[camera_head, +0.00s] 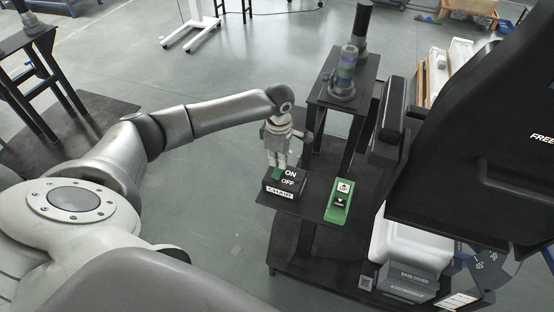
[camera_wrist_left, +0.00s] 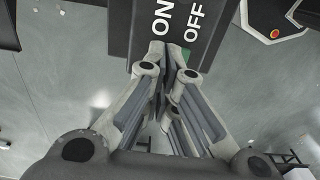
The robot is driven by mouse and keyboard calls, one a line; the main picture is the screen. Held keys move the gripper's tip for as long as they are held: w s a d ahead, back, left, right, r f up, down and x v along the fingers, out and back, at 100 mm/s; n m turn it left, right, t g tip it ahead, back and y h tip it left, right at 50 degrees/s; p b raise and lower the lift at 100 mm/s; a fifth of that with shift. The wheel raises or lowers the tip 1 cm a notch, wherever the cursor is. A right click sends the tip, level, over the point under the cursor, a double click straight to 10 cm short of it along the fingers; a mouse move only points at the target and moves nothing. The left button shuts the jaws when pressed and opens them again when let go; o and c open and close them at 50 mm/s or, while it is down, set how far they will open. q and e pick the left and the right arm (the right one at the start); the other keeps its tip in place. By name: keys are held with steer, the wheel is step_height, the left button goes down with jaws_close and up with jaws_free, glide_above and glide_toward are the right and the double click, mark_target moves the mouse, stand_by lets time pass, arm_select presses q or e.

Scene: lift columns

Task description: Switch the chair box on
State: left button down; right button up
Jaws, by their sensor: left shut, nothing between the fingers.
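The chair box (camera_head: 287,183) is a small black box with white ON, OFF and CHAIR lettering, on a dark shelf in the head view. It also shows at the top of the wrist view (camera_wrist_left: 143,28). My left gripper (camera_head: 278,168) is shut and empty, pointing down at the box's left side, beside the ON and OFF words. In the wrist view the closed fingertips (camera_wrist_left: 173,52) overlap the box's near edge. A small green part shows beside the tips, by OFF; the fingers partly hide it. I cannot tell whether they touch it or which way the switch stands.
A green control box (camera_head: 336,214) with up and down buttons stands right of the chair box. A dark stand (camera_head: 323,92) with a signal-light-like column (camera_head: 344,75) is behind. A large black panel (camera_head: 480,120) fills the right side.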

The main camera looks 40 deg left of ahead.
mark_target(278, 169)
arm_select(q)
steer(key=shift+s+f, duration=0.1)
steer(key=shift+f, duration=1.2)
stand_by(0.8)
step_height(278, 169, up, 7)
steer(key=p, duration=0.9)
steer(key=shift+r, duration=0.1)
stand_by(0.5)
